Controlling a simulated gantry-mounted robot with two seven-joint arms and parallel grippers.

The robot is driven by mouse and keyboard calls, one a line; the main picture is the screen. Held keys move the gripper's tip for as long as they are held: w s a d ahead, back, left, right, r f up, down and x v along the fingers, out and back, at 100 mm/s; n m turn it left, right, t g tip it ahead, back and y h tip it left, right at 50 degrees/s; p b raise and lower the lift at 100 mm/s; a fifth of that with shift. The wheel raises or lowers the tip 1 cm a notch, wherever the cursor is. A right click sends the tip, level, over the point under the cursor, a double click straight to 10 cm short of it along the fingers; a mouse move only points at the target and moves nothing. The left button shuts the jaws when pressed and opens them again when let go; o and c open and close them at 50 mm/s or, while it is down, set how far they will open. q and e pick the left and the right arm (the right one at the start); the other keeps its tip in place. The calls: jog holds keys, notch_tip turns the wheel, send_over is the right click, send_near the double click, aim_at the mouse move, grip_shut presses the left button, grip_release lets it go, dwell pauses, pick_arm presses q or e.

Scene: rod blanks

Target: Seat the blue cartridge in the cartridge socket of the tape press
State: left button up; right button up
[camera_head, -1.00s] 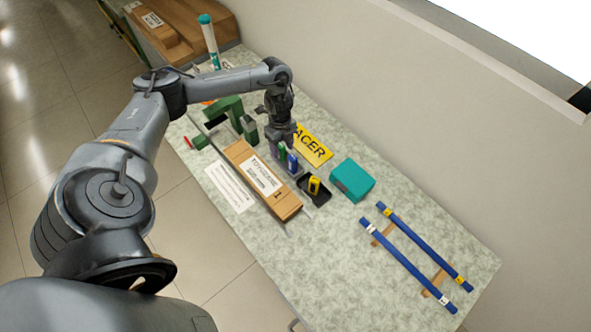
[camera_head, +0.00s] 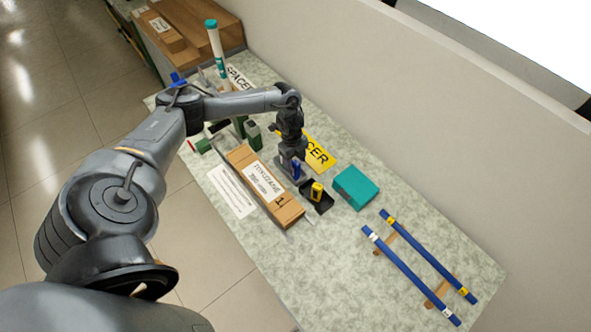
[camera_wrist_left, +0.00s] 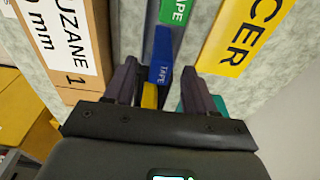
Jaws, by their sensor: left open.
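The blue cartridge (camera_head: 297,170) stands in the dark tray (camera_head: 326,205). The left wrist view shows its blue face, marked TAPE (camera_wrist_left: 160,72), between my fingers. My left gripper (camera_head: 290,167) points down at it; in the left wrist view the jaws (camera_wrist_left: 160,66) are open, one finger on each side. I cannot tell whether they touch it. A green cartridge (camera_wrist_left: 175,11) and a yellow cartridge (camera_head: 317,191) are in line with it. A green machine (camera_head: 253,130), probably the tape press, is partly hidden behind my left arm; its socket cannot be made out. My right gripper is not in view.
A long cardboard box (camera_head: 287,211) lies close beside the tray. A yellow sign (camera_head: 318,155) and a teal box (camera_head: 355,187) are on the other side. Blue rods (camera_head: 405,270) rest on wooden strips farther right. A white tube (camera_head: 217,45) stands at the far end.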

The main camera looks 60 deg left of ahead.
pick_arm(q)
jog(key=shift+d+f, duration=0.1)
jog(key=shift+f, duration=1)
jog(key=shift+c, duration=0.4)
grip_shut()
jog(key=shift+r, duration=0.15)
